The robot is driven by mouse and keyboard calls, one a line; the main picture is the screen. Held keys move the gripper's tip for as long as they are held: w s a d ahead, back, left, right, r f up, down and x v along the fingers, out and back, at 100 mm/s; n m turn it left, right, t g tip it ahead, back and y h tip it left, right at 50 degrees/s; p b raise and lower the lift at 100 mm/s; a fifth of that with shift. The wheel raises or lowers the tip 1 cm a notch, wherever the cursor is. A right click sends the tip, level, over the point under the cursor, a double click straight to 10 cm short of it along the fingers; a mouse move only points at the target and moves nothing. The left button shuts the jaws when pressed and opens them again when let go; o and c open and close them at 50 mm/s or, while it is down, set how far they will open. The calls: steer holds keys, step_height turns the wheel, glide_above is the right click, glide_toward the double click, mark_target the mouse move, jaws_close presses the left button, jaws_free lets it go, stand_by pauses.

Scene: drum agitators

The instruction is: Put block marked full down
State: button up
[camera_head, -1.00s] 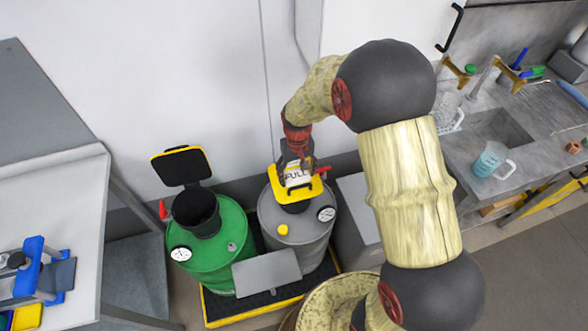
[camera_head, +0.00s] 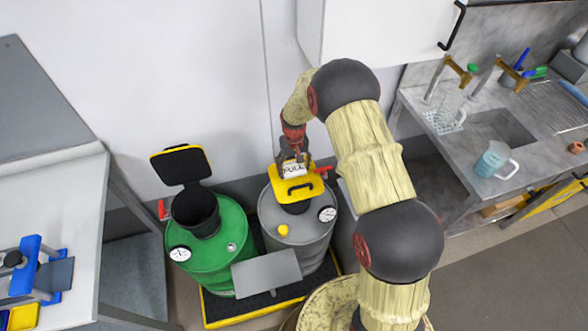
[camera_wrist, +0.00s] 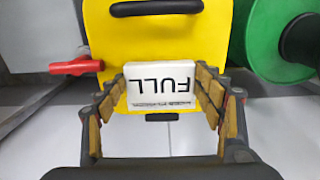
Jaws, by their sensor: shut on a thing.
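The white block marked FULL (camera_head: 294,170) is in my gripper (camera_head: 293,160), over the back part of the yellow lid (camera_head: 298,190) of the grey drum (camera_head: 300,232). In the wrist view the block (camera_wrist: 162,88) sits between the two wood-coloured fingers of my gripper (camera_wrist: 162,95), with the word upside down. The yellow lid (camera_wrist: 150,42) lies behind it, its black handle at the top. I cannot tell whether the block touches the lid.
A green drum (camera_head: 208,262) with an open black funnel (camera_head: 196,210) stands to the left. A red lever (camera_wrist: 76,67) sticks out beside the lid. A grey plate (camera_head: 266,272) stands before the drums. A sink counter (camera_head: 470,150) is at the right.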

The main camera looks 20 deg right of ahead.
steer(key=shift+f, duration=0.2)
steer(key=shift+f, duration=0.2)
steer(key=o, duration=1.1)
steer(key=shift+c, duration=0.2)
steer(key=shift+o, duration=0.6)
steer(key=shift+r, duration=0.15)
